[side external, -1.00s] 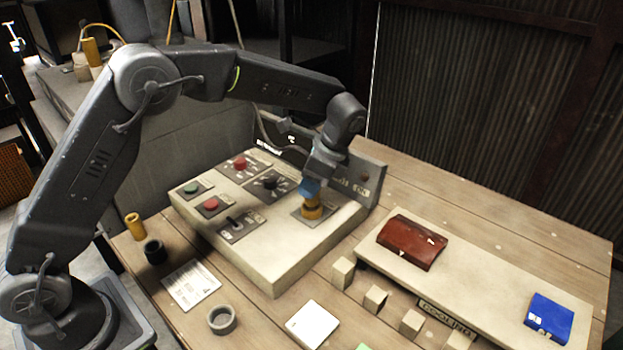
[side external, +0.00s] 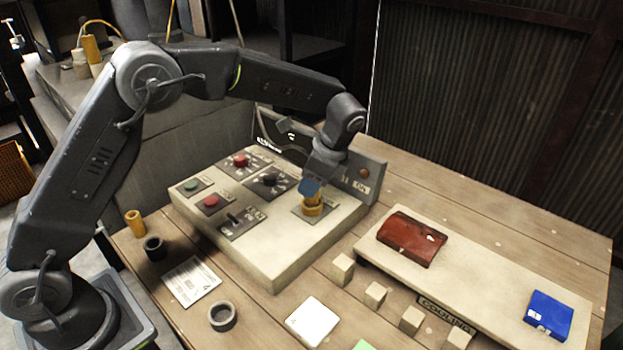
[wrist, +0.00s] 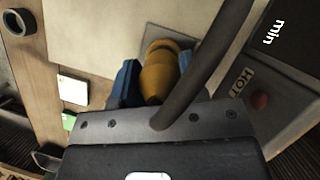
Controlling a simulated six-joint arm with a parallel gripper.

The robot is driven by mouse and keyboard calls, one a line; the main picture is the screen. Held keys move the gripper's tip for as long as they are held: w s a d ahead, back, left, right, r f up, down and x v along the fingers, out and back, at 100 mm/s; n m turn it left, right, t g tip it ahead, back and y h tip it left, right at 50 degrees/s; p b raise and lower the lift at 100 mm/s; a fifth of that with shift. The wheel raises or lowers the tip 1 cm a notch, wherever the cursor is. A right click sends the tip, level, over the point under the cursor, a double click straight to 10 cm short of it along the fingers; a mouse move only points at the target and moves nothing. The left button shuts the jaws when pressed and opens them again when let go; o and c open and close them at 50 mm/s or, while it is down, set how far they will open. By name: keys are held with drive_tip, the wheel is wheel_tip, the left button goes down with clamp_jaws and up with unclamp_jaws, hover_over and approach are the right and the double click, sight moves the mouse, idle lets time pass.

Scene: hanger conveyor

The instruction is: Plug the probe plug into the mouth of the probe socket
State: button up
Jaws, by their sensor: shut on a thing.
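My gripper (side external: 310,190), with blue fingers, points down over the right part of the cream control panel (side external: 275,262). It is shut on the yellow probe plug (side external: 313,200), which also shows between the fingers in the wrist view (wrist: 158,78). The plug stands over a small grey-brown plate (side external: 327,213) on the panel, where a wider yellow part shows at the bottom. The socket's mouth is hidden under the plug and fingers. I cannot tell how deep the plug sits or where plug and socket meet.
A dark upright board (side external: 372,180) with a round lamp rises behind the panel. Red and green buttons, a knob and a lever are to the left. A raised cream shelf (side external: 480,270) bears a red block (side external: 411,239) and a blue block (side external: 549,315). A dark hose (wrist: 205,60) crosses the wrist view.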

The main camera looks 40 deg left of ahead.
drive_tip(key=shift+f, duration=0.95)
idle(1.0)
drive_tip(key=o, duration=0.6)
drive_tip(key=shift+o, duration=0.4)
drive_tip(key=o, duration=0.5)
drive_tip(key=v, duration=1.3)
drive_tip(key=shift+r, duration=0.4)
drive_tip(key=shift+d, duration=0.15)
